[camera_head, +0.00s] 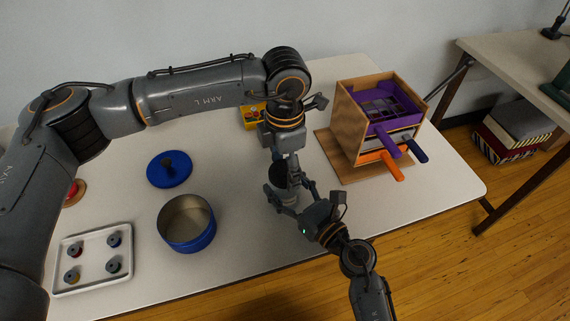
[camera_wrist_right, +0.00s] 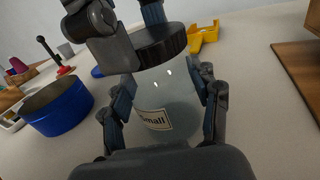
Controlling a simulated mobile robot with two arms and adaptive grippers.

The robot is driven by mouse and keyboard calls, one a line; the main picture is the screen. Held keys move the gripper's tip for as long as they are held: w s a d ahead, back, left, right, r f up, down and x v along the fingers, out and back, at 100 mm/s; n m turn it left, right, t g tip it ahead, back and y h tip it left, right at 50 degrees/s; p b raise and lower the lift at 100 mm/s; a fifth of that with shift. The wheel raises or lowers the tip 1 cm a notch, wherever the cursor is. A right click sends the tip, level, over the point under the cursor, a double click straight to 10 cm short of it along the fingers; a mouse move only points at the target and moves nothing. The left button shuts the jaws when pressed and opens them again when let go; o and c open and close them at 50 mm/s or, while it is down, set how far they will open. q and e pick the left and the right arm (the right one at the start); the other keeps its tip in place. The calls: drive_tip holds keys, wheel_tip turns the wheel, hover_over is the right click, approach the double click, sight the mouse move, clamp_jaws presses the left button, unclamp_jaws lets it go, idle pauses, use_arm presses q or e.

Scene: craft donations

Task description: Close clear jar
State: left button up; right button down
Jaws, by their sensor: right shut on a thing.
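The clear jar (camera_wrist_right: 168,95) stands upright with a "Small" label on its front. In the head view it (camera_head: 275,197) is mostly hidden by my grippers. The black lid (camera_wrist_right: 162,46) sits at the jar's mouth, slightly tilted in the right wrist view; whether it is seated or just above the rim I cannot tell. My right gripper (camera_wrist_right: 163,108) is shut on the jar, one finger on each side. My left gripper (camera_head: 289,170) points down over the jar, its fingers at the lid; whether they grip it is unclear.
A blue pot (camera_head: 187,238) and its blue lid (camera_head: 169,169) lie to the left. A white tray (camera_head: 66,288) with several spools is further left. A yellow box (camera_head: 253,115) is behind my left arm, and a wooden drawer unit (camera_head: 350,128) stands at right.

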use_arm(q)
drive_tip(key=shift+o, duration=1)
drive_tip(key=shift+r, duration=2.3)
drive_tip(key=shift+c, duration=0.4)
wheel_tip(320, 180, up, 4)
drive_tip(key=n, duration=0.3)
drive_tip(key=shift+f+n, duration=0.25)
drive_tip(key=shift+n, duration=0.05)
